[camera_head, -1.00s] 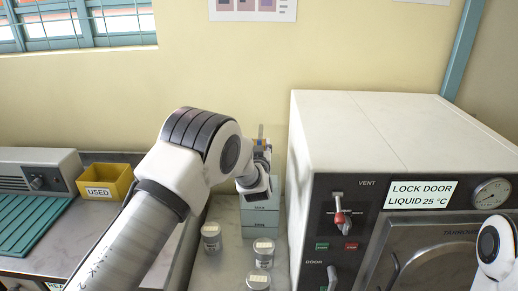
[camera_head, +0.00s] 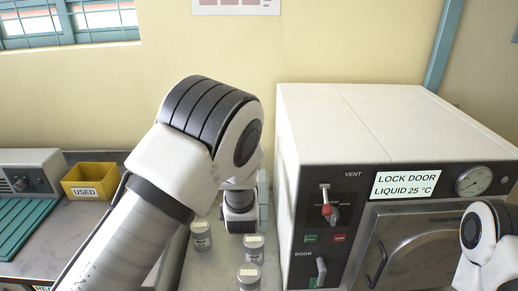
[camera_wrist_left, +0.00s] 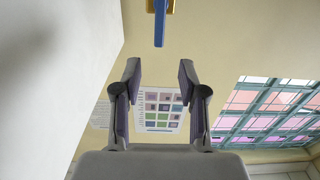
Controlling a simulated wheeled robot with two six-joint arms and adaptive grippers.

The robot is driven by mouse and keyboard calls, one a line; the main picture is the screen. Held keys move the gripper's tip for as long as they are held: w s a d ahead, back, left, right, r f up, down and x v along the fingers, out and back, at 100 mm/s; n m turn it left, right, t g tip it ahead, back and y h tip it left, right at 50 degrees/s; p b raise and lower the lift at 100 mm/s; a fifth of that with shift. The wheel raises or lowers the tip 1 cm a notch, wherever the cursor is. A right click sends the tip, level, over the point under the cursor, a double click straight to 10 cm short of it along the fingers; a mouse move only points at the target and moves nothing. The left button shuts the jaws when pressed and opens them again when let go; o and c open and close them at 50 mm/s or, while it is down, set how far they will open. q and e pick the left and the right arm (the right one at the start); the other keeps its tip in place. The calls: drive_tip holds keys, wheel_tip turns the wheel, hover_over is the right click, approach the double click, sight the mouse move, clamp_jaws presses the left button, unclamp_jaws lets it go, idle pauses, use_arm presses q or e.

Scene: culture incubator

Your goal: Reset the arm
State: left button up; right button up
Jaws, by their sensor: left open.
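My left arm (camera_head: 195,145) comes in from the left and bends over the bench beside the incubator. Its gripper is hidden behind the arm in the head view. In the left wrist view, my left gripper (camera_wrist_left: 160,75) is open and empty, with two dark fingers apart. Beyond it are the yellow wall and a poster (camera_wrist_left: 158,110). My right arm (camera_head: 480,235) shows only as a white and black joint at the right edge. Its gripper is out of view.
The white incubator (camera_head: 390,120) with front controls stands right of my left arm. Lidded jars (camera_head: 249,277) stand on the bench below the arm. A yellow USED bin (camera_head: 90,181) sits at left. A blue and yellow object (camera_wrist_left: 159,20) shows at the wrist view's top.

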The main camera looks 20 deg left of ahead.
use_arm(q)
drive_tip(key=s+a+f+g, duration=0.2)
drive_tip(key=s+f, duration=0.3)
drive_tip(key=f, duration=0.3)
drive_tip(key=s+a+f+g+h, duration=0.1)
drive_tip(key=s+a+f+g, duration=0.3)
drive_tip(key=f, duration=0.5)
drive_tip(key=s+a+f+g, duration=0.1)
drive_tip(key=s+f, duration=0.5)
drive_tip(key=f, duration=0.2)
drive_tip(key=s+d+f+m+g+h, duration=0.1)
drive_tip(key=s+f+g, duration=0.2)
drive_tip(key=s, duration=0.6)
drive_tip(key=s+d+f+m+g+h, duration=0.1)
drive_tip(key=s+f+g, duration=0.2)
drive_tip(key=s, duration=0.7)
drive_tip(key=s+d+f+m+g+h, duration=0.1)
drive_tip(key=s+f+g+h, duration=0.1)
drive_tip(key=s, duration=0.8)
drive_tip(key=f+g, duration=0.1)
drive_tip(key=g, duration=0.1)
drive_tip(key=shift+s+d+g, duration=0.15)
drive_tip(key=shift+g, duration=0.15)
